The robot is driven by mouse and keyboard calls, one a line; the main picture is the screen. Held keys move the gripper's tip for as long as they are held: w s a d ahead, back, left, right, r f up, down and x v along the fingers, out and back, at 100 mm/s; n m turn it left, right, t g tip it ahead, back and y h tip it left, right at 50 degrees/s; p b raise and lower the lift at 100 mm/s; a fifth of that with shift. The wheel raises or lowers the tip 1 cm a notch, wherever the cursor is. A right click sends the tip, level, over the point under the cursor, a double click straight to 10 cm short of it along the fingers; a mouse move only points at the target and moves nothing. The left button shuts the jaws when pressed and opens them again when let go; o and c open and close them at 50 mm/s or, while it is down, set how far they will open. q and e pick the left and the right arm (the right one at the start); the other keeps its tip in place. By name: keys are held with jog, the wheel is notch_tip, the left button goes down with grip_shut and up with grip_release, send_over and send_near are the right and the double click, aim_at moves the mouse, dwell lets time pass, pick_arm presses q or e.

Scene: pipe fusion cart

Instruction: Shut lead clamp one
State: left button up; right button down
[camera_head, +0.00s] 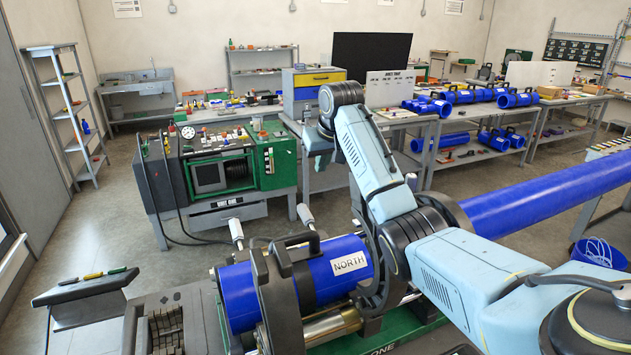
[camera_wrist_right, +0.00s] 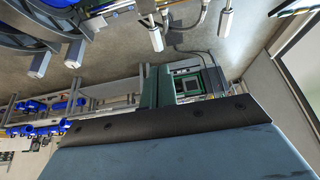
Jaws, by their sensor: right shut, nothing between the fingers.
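Dark ring clamps stand on the green-based pipe cart in the head view. The left clamp (camera_head: 281,295) is around the blue pipe marked NORTH (camera_head: 325,268). Another dark clamp ring (camera_head: 384,268) stands at that pipe's right end, partly behind my right arm. Two pale-tipped rods stick up at the back, a left rod (camera_head: 237,231) and a right rod (camera_head: 306,215). I cannot tell which clamp is lead clamp one. My right gripper (camera_head: 319,152) is shut and empty, above and behind the clamps; its fingertips are hard to make out. My left gripper is out of view.
A green machine (camera_head: 278,162) on a grey stand is behind the cart, with hoses hanging at its left. A long blue pipe (camera_head: 540,195) runs off to the right. A dark tray with markers (camera_head: 88,288) is at lower left. Open floor lies at left.

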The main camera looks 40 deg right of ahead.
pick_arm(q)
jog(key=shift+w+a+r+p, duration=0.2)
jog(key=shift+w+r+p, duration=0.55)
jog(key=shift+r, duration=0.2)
pick_arm(e)
jog(key=x, duration=0.9)
jog(key=shift+s, duration=0.2)
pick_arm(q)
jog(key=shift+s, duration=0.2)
pick_arm(e)
jog(key=shift+a+f, duration=0.1)
